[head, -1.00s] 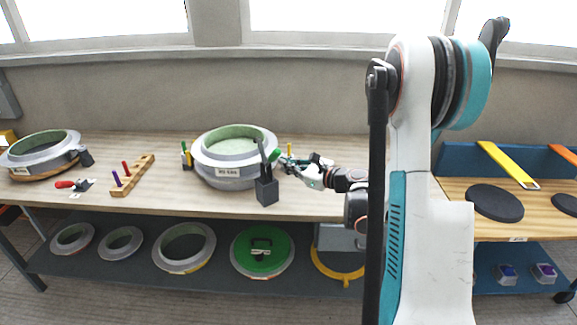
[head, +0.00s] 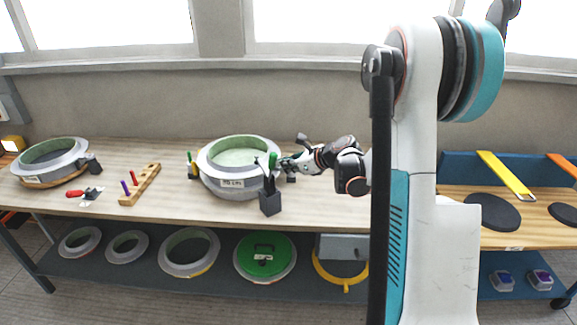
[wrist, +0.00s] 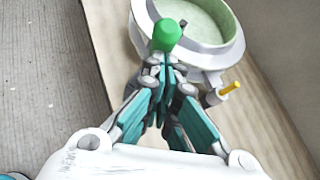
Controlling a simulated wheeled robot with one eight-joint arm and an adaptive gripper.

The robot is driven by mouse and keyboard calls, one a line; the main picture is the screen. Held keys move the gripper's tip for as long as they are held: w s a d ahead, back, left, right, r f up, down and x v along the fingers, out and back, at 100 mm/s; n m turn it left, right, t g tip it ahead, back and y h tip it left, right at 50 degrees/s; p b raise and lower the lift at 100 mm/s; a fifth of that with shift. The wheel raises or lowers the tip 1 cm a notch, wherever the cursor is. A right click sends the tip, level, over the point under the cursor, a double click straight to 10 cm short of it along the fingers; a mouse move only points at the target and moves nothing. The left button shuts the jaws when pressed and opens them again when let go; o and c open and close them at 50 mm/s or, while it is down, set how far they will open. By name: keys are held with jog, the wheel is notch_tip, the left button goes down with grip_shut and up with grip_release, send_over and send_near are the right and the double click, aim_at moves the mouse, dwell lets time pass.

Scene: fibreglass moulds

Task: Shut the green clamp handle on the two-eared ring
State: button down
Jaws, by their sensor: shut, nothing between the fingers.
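The two-eared ring (head: 239,183) is a grey mould with a pale green inside, standing on the bench; it also shows at the top of the wrist view (wrist: 198,52). The green clamp handle (head: 272,160) stands about upright at the ring's right side. In the wrist view the green handle (wrist: 167,35) shows its rounded end just beyond my fingertips. My gripper (wrist: 163,62) is shut and empty, right at the handle; I cannot tell whether they touch. A yellow pin (wrist: 231,88) stands on the ear right of the fingers. The clamp's base is hidden behind my fingers.
A dark block (head: 270,203) with thin tools stands in front of the ring's right side. The left ear carries green and yellow parts (head: 192,163). A wooden peg rack (head: 141,186) and another ring mould (head: 49,160) are further left.

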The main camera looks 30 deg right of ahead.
jog(key=shift+w+r, duration=0.35)
jog(key=shift+w, duration=0.25)
jog(key=shift+w+r, duration=0.35)
jog(key=shift+w, duration=0.2)
